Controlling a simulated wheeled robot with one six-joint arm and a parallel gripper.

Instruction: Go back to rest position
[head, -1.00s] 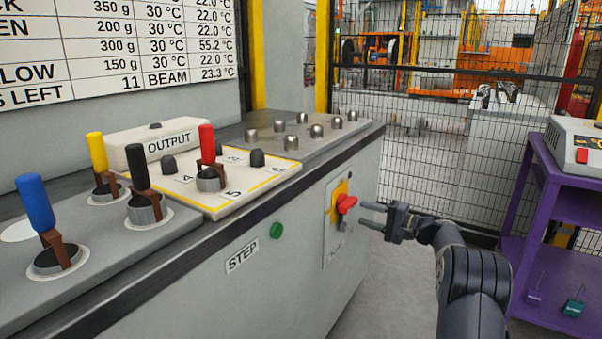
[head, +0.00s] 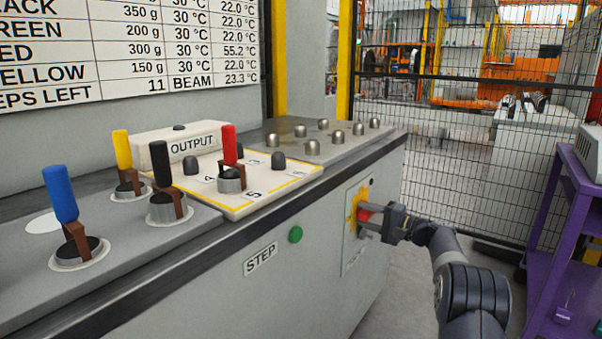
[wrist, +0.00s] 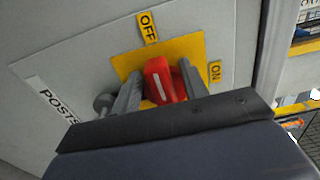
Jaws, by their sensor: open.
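My gripper (head: 371,226) is at the front of the grey cabinet, in front of the red rotary switch (head: 364,214). In the wrist view my gripper (wrist: 158,82) is open, with one finger on each side of the red switch knob (wrist: 163,80). I cannot tell whether the fingers touch it. The knob sits on a yellow plate (wrist: 186,47) with an OFF label (wrist: 147,27) above and an ON label (wrist: 214,71) to the right. The knob's white mark is nearly upright, tilted slightly.
A green button (head: 295,234) and a STEP label (head: 261,260) are on the cabinet front. Blue (head: 60,194), yellow (head: 122,149), black (head: 160,163) and red (head: 229,145) handles stand on top. A purple cart (head: 560,240) stands at the right, before a mesh fence (head: 450,150).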

